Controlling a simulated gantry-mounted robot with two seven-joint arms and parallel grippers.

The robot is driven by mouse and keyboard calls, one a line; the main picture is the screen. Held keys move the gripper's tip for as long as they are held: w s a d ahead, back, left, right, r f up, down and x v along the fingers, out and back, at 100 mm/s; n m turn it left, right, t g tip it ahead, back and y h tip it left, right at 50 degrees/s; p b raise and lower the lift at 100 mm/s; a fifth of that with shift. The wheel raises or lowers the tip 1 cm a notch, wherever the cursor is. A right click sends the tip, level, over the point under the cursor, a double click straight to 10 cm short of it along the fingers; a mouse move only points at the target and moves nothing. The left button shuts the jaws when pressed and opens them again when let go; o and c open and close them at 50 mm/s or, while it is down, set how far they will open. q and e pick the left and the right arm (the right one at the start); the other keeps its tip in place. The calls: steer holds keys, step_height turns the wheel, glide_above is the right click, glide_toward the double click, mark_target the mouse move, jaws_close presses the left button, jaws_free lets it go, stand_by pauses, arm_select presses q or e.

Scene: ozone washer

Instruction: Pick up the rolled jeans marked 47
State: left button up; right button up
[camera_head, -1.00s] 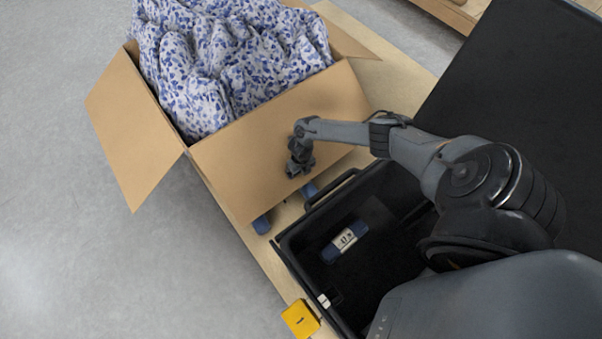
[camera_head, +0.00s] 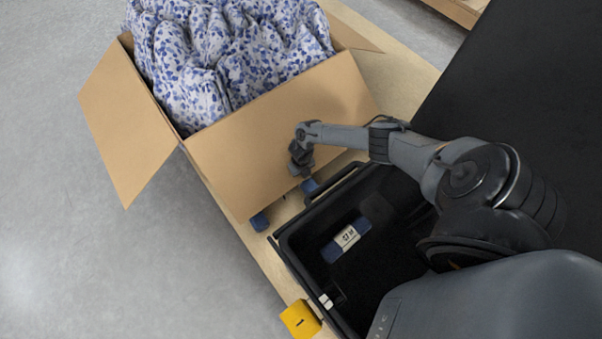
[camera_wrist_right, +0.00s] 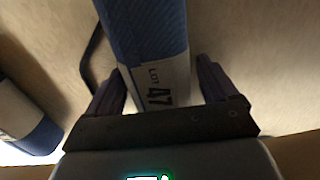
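The rolled jeans marked 47 (camera_wrist_right: 158,80) are a dark blue roll with a pale label reading "LOT 47" in the right wrist view. My right gripper (camera_wrist_right: 165,85) is open, with one dark finger on each side of the roll. In the head view, my right gripper (camera_head: 303,168) is beside the cardboard box, just above a blue roll end (camera_head: 309,187) on the wooden surface. The label is not visible there. My left gripper is not in view.
A second blue roll (camera_head: 260,221) lies nearby and shows at the left of the wrist view (camera_wrist_right: 30,125). A black bin (camera_head: 300,262) holds another labelled roll (camera_head: 347,238). The cardboard box (camera_head: 255,150) of floral cloth stands close behind. A yellow block (camera_head: 300,319) sits by the bin.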

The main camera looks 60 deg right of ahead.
steer(key=c, duration=1.1)
steer(key=shift+r, duration=0.15)
